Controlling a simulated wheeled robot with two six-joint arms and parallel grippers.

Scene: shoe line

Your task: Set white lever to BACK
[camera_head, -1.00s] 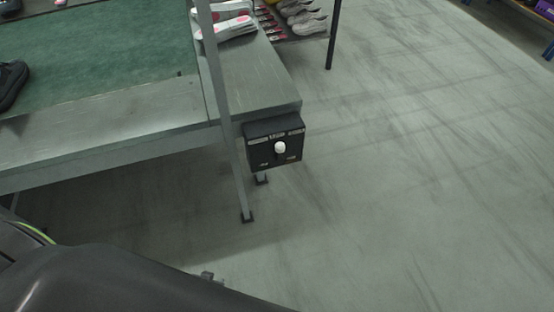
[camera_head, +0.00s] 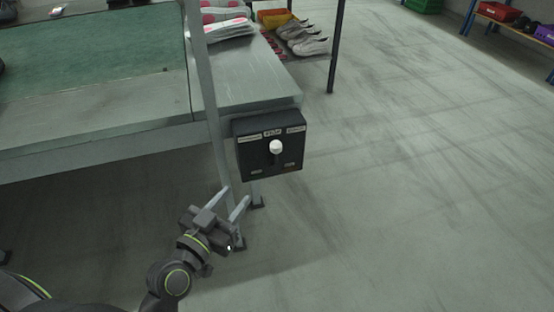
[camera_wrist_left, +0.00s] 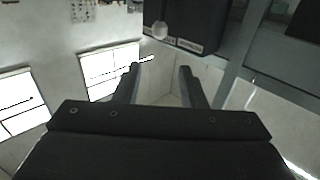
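A white lever knob (camera_head: 276,147) sits at the middle of a black control box (camera_head: 270,165) fixed to the end of the conveyor table. The box has small labels along its top and bottom that I cannot read. My left gripper (camera_head: 234,199) is below and left of the box, its fingers apart and empty, pointing up toward it. In the left wrist view the two fingers (camera_wrist_left: 159,80) are spread with nothing between them. The white knob (camera_wrist_left: 160,31) and the box (camera_wrist_left: 190,28) show beyond the fingertips. My right gripper is not in view.
The metal table (camera_head: 245,82) with a green belt (camera_head: 90,58) stands at the left. A thin metal post (camera_head: 213,100) rises beside the box, close to my left gripper. Shoes (camera_head: 300,38) lie on a rack behind. The floor at right is clear.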

